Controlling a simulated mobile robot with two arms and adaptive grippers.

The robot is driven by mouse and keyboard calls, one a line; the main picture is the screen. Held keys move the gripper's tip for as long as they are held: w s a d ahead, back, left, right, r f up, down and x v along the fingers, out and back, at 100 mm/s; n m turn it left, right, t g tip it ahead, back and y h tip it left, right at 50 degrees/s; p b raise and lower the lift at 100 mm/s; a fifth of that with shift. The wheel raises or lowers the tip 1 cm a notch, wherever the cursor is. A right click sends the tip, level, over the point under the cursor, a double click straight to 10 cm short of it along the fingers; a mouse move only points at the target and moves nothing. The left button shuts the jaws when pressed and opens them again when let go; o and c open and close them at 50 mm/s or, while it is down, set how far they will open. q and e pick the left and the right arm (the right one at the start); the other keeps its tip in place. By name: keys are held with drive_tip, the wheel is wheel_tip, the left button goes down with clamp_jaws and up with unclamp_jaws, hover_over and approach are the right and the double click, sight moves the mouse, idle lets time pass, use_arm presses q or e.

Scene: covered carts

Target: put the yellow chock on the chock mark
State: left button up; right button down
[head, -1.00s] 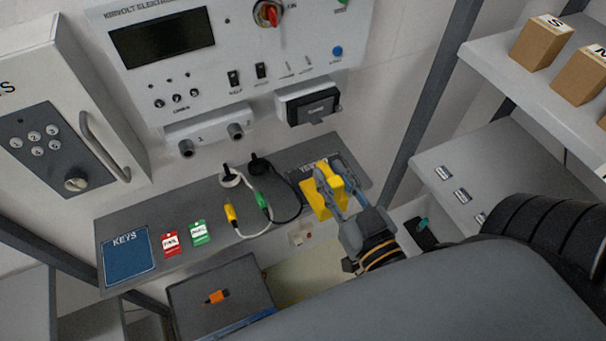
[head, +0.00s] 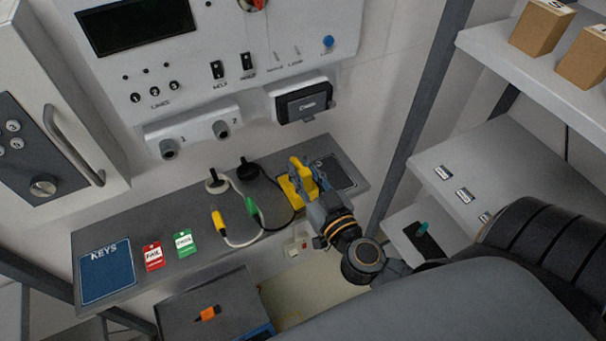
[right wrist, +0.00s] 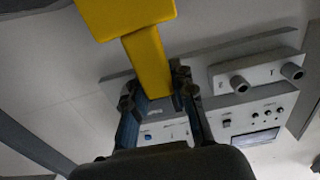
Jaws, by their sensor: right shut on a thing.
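The yellow chock (head: 293,189) is in my right gripper (head: 304,178), over the right part of the grey shelf top. It also shows in the right wrist view (right wrist: 148,60), between the two fingers (right wrist: 157,92) and reaching past them. My right gripper is shut on it. I cannot tell whether the chock touches the shelf. A dark framed pad (head: 337,172) lies just right of the chock. I cannot make out a clearly labelled chock mark. My left gripper is not in view.
The grey shelf (head: 128,222) also holds a blue KEYS pad (head: 106,272), a red tag (head: 153,256), a green tag (head: 183,243) and plug cables (head: 248,204) close left of the chock. A white panel stands behind. A dark-topped box (head: 190,320) with an orange item is below.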

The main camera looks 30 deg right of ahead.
drive_tip(key=shift+f, duration=0.15)
drive_tip(key=c, duration=1.1)
unclamp_jaws()
drive_tip(key=shift+f, duration=0.1)
drive_tip(key=shift+s+a+b, duration=0.2)
drive_tip(key=shift+s+b, duration=0.75)
drive_tip(key=shift+s, duration=2.1)
drive_tip(key=shift+s+a+b, duration=0.15)
drive_tip(key=shift+s+b, duration=0.75)
drive_tip(key=shift+s, duration=2.1)
